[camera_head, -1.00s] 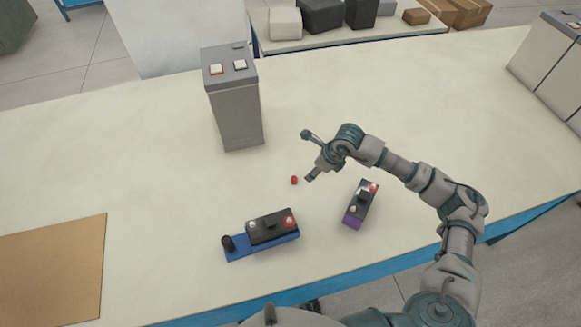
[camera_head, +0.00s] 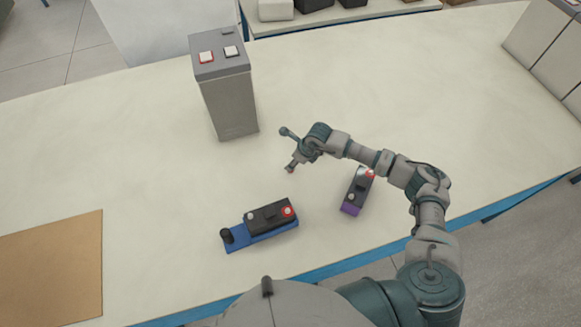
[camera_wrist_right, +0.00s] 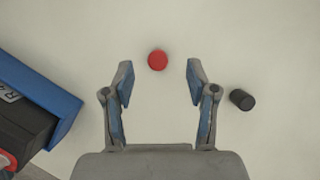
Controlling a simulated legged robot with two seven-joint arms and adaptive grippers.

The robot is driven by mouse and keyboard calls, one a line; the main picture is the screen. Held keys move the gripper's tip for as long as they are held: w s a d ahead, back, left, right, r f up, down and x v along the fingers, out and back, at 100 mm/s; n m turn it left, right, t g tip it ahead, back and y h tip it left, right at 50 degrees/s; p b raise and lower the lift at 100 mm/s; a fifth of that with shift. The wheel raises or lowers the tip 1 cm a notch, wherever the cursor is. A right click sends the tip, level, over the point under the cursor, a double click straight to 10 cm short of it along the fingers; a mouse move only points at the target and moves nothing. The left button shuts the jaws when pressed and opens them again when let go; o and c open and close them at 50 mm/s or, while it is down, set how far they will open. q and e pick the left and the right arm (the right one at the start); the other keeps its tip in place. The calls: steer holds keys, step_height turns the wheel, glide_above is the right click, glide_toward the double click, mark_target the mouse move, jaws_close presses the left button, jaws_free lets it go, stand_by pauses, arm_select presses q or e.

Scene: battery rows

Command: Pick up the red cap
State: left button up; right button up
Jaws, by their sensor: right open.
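The red cap (camera_wrist_right: 157,60) is a small round piece on the pale tabletop. In the right wrist view it lies between the lines of the two fingertips, at about tip level, with a gap on either side. My right gripper (camera_wrist_right: 159,78) is open and empty, with neither finger seen touching the cap. In the head view my right gripper (camera_head: 291,167) points down to the table, and the cap is mostly hidden at its tips. My left gripper is not in view.
A black cylinder (camera_wrist_right: 242,99) lies just outside the right finger. A black battery on a blue base (camera_head: 262,228) and a black-and-purple battery (camera_head: 356,192) stand nearer. A tall grey box (camera_head: 228,98) stands behind. A brown board (camera_head: 50,266) lies left.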

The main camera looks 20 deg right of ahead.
steer(key=x, duration=0.5)
steer(key=shift+s+d+f, duration=0.15)
steer(key=shift+s+f, duration=0.1)
steer(key=c, duration=0.9)
